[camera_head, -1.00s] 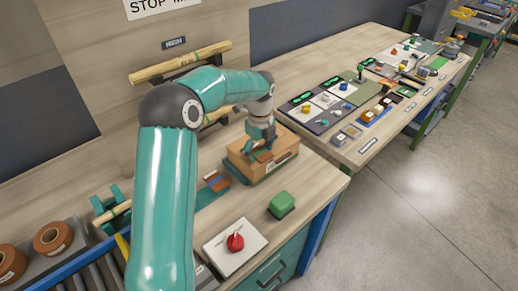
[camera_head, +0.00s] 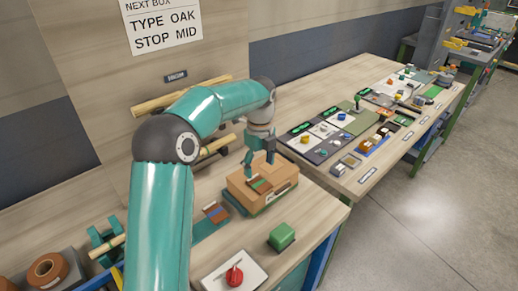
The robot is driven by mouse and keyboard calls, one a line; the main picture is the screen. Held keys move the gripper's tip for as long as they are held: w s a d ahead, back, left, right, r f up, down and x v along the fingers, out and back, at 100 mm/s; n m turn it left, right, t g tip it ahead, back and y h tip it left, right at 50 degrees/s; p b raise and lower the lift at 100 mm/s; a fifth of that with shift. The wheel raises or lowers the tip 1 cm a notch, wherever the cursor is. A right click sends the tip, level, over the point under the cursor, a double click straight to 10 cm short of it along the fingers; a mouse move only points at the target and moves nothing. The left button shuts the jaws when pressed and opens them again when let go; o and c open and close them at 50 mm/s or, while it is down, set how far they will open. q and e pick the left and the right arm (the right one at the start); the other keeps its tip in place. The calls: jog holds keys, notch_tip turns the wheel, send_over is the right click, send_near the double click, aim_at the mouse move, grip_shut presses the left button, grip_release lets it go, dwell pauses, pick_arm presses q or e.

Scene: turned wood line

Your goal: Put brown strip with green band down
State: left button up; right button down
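The brown strip with a green band (camera_head: 260,186) lies at the top of the tan box (camera_head: 277,192), near its left side. I cannot tell whether it rests on the box or partly inside it. My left gripper (camera_head: 260,170) is above the box, just over the strip. Its fingers are spread and nothing shows between them. My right gripper is not in view.
Brown strips with a blue band (camera_head: 215,212) lie on a teal mat (camera_head: 208,227) left of the box. A green block (camera_head: 281,237) and a red knob on a white plate (camera_head: 234,275) are in front. A second table (camera_head: 345,160) holds several panels and small parts.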

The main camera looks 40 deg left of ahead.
aim_at(259, 183)
pick_arm(q)
notch_tip(259, 183, up, 6)
dwell(0.6)
